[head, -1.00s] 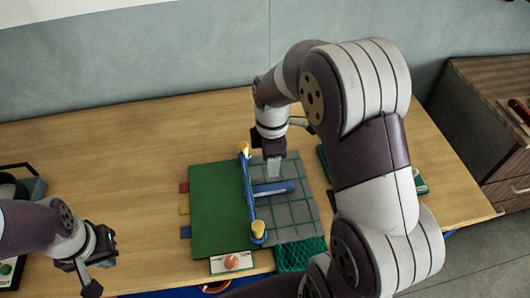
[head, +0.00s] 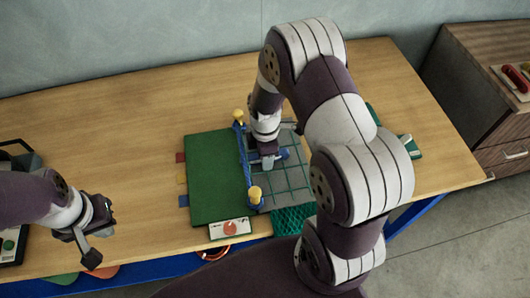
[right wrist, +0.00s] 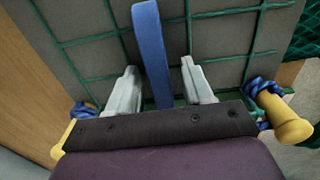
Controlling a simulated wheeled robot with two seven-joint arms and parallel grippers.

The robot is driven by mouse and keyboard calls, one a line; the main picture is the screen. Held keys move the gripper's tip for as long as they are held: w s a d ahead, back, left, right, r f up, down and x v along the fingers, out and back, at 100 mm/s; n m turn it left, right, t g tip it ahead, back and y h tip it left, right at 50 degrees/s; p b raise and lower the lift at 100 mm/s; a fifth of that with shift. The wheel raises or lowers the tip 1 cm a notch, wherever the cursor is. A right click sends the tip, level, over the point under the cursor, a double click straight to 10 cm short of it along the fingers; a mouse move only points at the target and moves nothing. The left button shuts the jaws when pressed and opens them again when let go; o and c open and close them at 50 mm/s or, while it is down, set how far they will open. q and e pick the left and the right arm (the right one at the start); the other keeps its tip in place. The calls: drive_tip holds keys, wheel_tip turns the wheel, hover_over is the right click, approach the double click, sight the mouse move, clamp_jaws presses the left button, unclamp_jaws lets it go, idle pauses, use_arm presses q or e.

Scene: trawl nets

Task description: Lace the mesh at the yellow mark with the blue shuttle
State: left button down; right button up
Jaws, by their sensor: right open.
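The green mesh (head: 286,176) is strung over a grey board, right of a green panel (head: 215,180). The blue shuttle (head: 284,153) lies over the mesh, partly hidden by my right gripper (head: 266,160). In the right wrist view the shuttle (right wrist: 152,50) stands between the two pale fingers of my right gripper (right wrist: 160,85), which are open with gaps on both sides. A yellow tab (head: 183,181) sits on the panel's left edge, between a red and a blue one; I see no clear yellow mark on the mesh. My left gripper (head: 97,240) hangs at the left, away from the mesh; its jaws are unclear.
A blue rope (head: 245,158) runs between two yellow posts (head: 254,194) beside the mesh. A labelled box with a red knob (head: 230,227) is in front of the panel. Darker green netting (head: 290,220) lies at the near right. The table's back left is clear.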

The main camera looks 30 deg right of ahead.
clamp_jaws()
drive_tip(key=shift+s+d+r+p, duration=0.15)
drive_tip(key=shift+d+p, duration=0.1)
drive_tip(key=shift+d, duration=0.3)
drive_tip(key=shift+s+d+r+p, duration=0.1)
drive_tip(key=shift+d+p, duration=0.1)
drive_tip(key=shift+d, duration=0.3)
drive_tip(key=shift+s+d, duration=0.1)
drive_tip(key=shift+d, duration=0.35)
wheel_tip(320, 180, up, 8)
drive_tip(key=p, duration=0.7)
drive_tip(key=shift+r+p, duration=0.15)
drive_tip(key=shift+p, duration=0.2)
